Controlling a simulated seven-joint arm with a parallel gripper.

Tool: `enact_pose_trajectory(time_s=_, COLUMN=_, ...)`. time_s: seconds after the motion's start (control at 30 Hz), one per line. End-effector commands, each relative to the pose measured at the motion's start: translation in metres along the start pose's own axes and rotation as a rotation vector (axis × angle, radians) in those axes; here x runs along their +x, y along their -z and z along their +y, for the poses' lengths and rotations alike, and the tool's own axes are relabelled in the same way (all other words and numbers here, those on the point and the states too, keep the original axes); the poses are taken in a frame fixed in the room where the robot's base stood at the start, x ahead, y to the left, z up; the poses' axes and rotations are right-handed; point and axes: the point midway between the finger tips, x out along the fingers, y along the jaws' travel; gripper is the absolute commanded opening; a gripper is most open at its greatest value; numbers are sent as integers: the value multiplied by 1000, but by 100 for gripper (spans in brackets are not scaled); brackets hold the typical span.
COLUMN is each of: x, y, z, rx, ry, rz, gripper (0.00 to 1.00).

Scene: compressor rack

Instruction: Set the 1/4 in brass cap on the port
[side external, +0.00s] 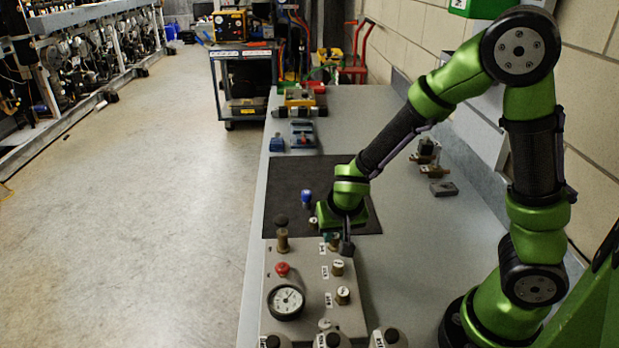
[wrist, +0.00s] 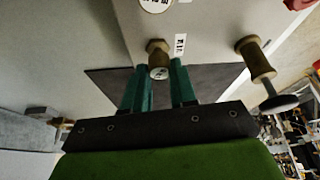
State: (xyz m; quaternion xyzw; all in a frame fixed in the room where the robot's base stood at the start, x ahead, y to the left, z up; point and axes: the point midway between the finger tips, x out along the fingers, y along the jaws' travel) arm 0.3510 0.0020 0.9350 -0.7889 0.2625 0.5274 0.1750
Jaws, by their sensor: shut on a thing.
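My gripper (wrist: 159,72) has two teal fingers, shut on a small brass cap (wrist: 158,58) between their tips. In the side view my gripper (side external: 332,240) points down at the far edge of the grey panel (side external: 258,285), and brass shows by the fingers. The cap is at or close to the panel beside a white label (wrist: 180,45). The port under it is hidden, so I cannot tell whether the cap touches it. Other brass fittings with labels stand in a row nearer on the panel, such as one (side external: 338,267) and another (side external: 343,295).
A black-knobbed brass valve (side external: 282,238), a red knob (side external: 282,268) and a round gauge (side external: 286,302) stand left on the panel. A black mat (side external: 285,185) with a blue-topped part (side external: 306,198) lies beyond. Brass fittings (side external: 427,152) and a dark block (side external: 443,188) lie right.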

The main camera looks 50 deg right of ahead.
Motion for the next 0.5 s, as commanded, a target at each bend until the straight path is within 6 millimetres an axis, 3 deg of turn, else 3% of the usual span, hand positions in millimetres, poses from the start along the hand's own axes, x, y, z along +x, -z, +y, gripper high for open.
enact_pose_trajectory(time_s=0.5, x=7, y=-3, z=0, rx=-1, ry=0, rz=0, gripper=0)
